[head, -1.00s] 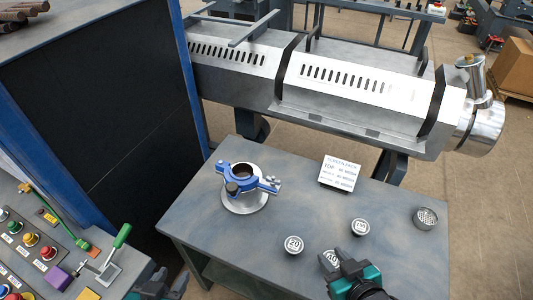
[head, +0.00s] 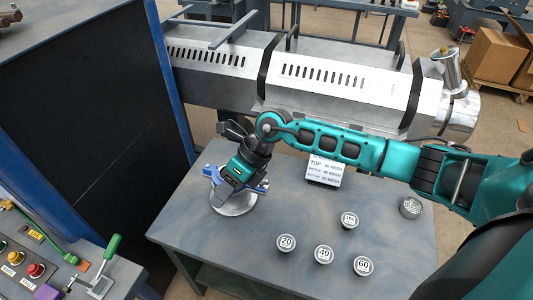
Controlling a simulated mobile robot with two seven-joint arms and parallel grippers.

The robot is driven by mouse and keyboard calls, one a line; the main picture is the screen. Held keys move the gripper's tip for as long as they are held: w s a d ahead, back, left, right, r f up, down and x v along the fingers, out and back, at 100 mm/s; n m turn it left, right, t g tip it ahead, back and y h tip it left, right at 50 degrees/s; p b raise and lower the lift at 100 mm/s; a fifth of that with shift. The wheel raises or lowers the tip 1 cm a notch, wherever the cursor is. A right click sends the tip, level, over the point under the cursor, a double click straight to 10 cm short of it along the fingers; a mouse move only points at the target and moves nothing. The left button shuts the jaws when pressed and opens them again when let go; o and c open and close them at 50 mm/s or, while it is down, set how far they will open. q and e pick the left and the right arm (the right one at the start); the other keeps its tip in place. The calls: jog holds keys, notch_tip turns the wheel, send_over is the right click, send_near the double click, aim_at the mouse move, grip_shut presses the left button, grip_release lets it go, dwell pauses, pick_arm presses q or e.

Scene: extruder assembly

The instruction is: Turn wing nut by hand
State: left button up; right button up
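The blue clamp (head: 248,184) sits around the top of a round silver flange (head: 233,207) on the grey table. A small metal piece, likely the wing nut (head: 264,186), shows at the clamp's right end; its detail is too small to make out. My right gripper (head: 228,186) reaches in from the right and points down over the clamp. Its dark and teal body covers the clamp's middle and the flange opening. Its fingertips are hidden or too small to read, so I cannot tell whether it touches or grips anything. My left gripper is out of view.
Several round labelled discs, such as the 20 disc (head: 286,242), and a mesh disc (head: 410,207) lie on the table (head: 210,255). The extruder barrel (head: 340,88) runs behind. A button panel (head: 60,265) is at lower left.

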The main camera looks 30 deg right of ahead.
jog(key=w+d+h, duration=0.1)
jog(key=d+h, duration=0.1)
jog(key=d, duration=0.2)
jog(key=w+d+h, duration=0.2)
jog(key=d, duration=0.2)
jog(key=w+d+r+n+h, duration=0.1)
jog(key=d+h, duration=0.1)
jog(key=d, duration=0.2)
jog(key=shift+w+d+t, duration=0.2)
jog(key=shift+d+t, duration=0.2)
jog(key=shift+f+b, duration=0.3)
jog(key=f+b, duration=0.4)
jog(key=f, duration=0.1)
jog(key=w+f+b, duration=0.1)
jog(key=f+b, duration=0.1)
jog(key=shift+a+f, duration=0.4)
jog(key=shift+r, duration=0.4)
jog(key=shift+f, duration=0.1)
